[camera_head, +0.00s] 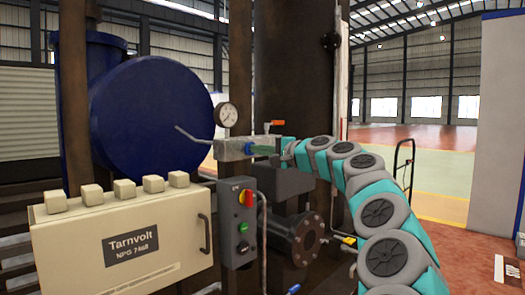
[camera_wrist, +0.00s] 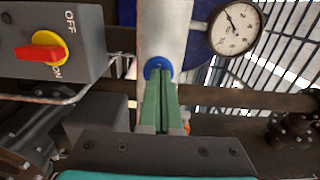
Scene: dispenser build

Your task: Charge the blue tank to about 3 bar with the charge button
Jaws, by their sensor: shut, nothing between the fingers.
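The blue tank (camera_head: 150,110) is a large round-ended vessel at left in the head view. A round white-faced gauge (camera_head: 226,115) stands in front of its right edge; the gauge (camera_wrist: 235,28) also shows at upper right in the wrist view, needle toward the upper left, scale too small to read. A round blue button (camera_wrist: 158,66) sits on a pale grey block (camera_wrist: 165,25), which also shows in the head view (camera_head: 232,150). My gripper (camera_wrist: 160,78) is shut and empty, its green fingertips over the button's lower part. Whether they touch or press it, I cannot tell.
A grey control box (camera_head: 240,240) with a red-on-yellow rotary switch (camera_wrist: 40,53) hangs left of my gripper. A cream cabinet (camera_head: 120,245) marked Tarnvolt stands farther left. A valve with an orange handle (camera_head: 277,122) is above my gripper. Open floor lies at right.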

